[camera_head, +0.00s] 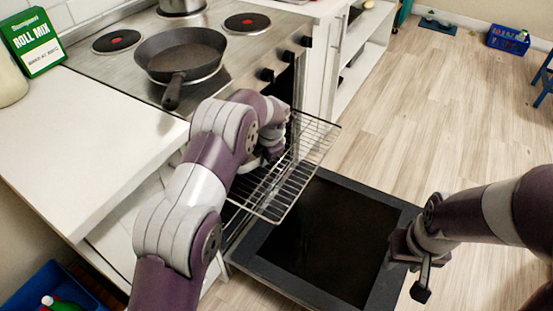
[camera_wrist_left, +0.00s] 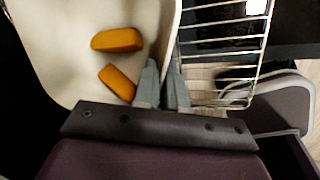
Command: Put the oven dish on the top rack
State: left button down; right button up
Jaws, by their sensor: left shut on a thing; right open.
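The oven dish (camera_wrist_left: 60,50) is pale and holds orange pieces (camera_wrist_left: 117,40); it fills the left of the left wrist view. My left gripper (camera_wrist_left: 162,75) is shut on the dish's right edge. In the head view my left gripper (camera_head: 272,150) is at the oven opening, and my arm hides the dish. A wire rack (camera_head: 292,178) sticks out of the oven above the open door; it also shows right of the fingers in the left wrist view (camera_wrist_left: 222,45). My right gripper (camera_head: 412,268) is open and empty by the door's right edge.
The oven door (camera_head: 325,238) is folded down. A frying pan (camera_head: 180,55) and a pot (camera_head: 182,5) stand on the hob above. The counter (camera_head: 80,140) is left of my left arm. Open floor (camera_head: 430,120) lies to the right.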

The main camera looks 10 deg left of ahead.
pick_arm(q)
jog(key=shift+w+a+f, duration=0.3)
jog(key=shift+w+a, duration=0.05)
jog(key=shift+a, duration=0.1)
notch_tip(320, 180, down, 4)
jog(key=shift+r+b, duration=0.15)
jog(key=shift+b, duration=0.3)
jog(key=c, duration=1.6)
grip_release()
jog(key=shift+s+f, duration=0.15)
jog(key=shift+f, duration=0.1)
jog(key=o, duration=0.4)
jog(key=shift+r, duration=0.1)
